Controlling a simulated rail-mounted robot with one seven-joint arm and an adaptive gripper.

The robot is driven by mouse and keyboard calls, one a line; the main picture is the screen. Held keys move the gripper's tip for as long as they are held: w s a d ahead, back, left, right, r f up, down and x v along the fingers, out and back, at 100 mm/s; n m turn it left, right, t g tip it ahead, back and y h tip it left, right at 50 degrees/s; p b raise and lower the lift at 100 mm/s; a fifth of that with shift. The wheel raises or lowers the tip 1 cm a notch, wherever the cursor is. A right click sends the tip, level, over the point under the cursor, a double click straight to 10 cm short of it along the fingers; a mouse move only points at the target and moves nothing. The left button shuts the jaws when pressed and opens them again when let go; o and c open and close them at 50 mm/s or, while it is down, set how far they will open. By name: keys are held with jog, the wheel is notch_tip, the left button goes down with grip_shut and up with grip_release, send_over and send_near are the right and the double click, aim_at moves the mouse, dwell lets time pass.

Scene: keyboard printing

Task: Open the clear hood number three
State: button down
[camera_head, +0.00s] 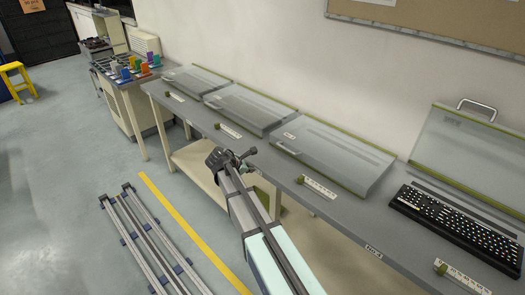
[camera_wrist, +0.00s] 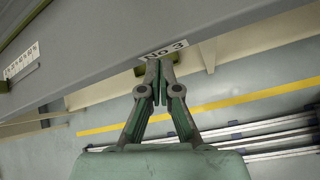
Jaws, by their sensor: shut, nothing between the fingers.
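The clear hood number three (camera_head: 335,150) lies closed on the grey bench, a tilted see-through cover. Its handle (camera_head: 288,149) is on the front left part. My gripper (camera_head: 243,158) is shut and empty, in front of the bench edge and to the left of that handle, apart from the hood as far as I can tell. In the wrist view, my gripper's fingertips (camera_wrist: 159,67) meet just below the "No 3" label (camera_wrist: 165,50) on the bench edge. The hood itself is not clear in the wrist view.
Two more closed hoods, a middle one (camera_head: 245,107) and a far one (camera_head: 196,82), stand to the left. At the right, an open hood (camera_head: 462,145) stands behind a black keyboard (camera_head: 458,222). Marked strips (camera_head: 317,187) lie along the bench front. Floor rails (camera_head: 150,250) run at lower left.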

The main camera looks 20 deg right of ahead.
jog(key=d+r+n+h, duration=0.1)
jog(key=r, duration=0.1)
jog(key=d+r+b, duration=0.1)
jog(key=d+r, duration=0.1)
jog(key=r, duration=0.1)
jog(key=d+r+n+t+h+b, duration=0.1)
jog(key=r, duration=0.2)
jog(key=shift+w+d+r+n+h, duration=0.25)
jog(key=shift+w+d+n+h, duration=0.05)
jog(key=shift+w+d, duration=0.1)
jog(key=p+x, duration=0.2)
jog(key=x, duration=0.8)
jog(key=shift+d+r, duration=0.1)
jog(key=shift+r, duration=0.15)
jog(key=shift+s, duration=0.1)
jog(key=shift+r, duration=0.1)
